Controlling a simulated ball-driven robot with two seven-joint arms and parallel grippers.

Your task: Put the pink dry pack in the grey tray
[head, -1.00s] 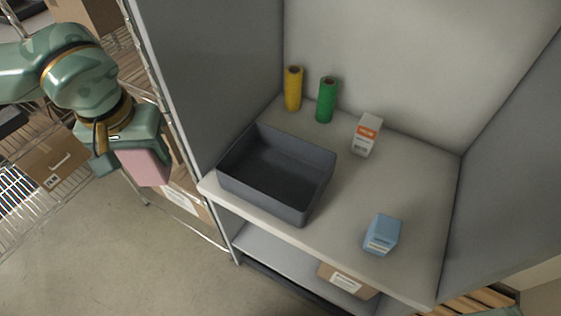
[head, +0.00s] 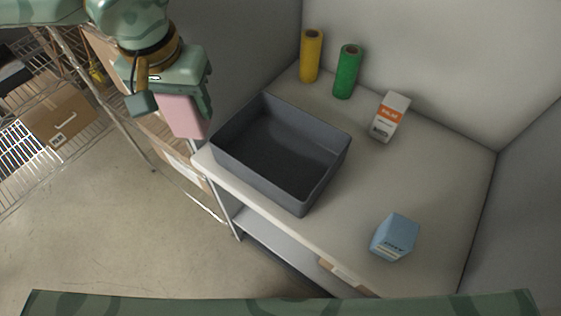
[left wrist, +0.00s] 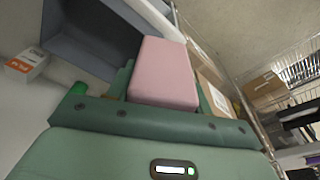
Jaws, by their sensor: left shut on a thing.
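The pink dry pack (head: 184,116) is held in my left gripper (head: 186,104), which is shut on it. The pack hangs below the gripper, just left of the grey tray and beyond the shelf's front left corner. In the left wrist view the pack (left wrist: 163,73) sits between the green fingers. The grey tray (head: 268,190) stands on the left part of the shelf, and its visible inside is empty. It also shows in the left wrist view (left wrist: 80,52), beside the pack. My right gripper is not in view.
A yellow roll (head: 311,57) and a green roll (head: 347,72) stand behind the tray. A white and orange box (head: 389,117) is at the back right. A blue box (head: 394,238) is at the front right. A wire rack with cartons (head: 57,115) is at left.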

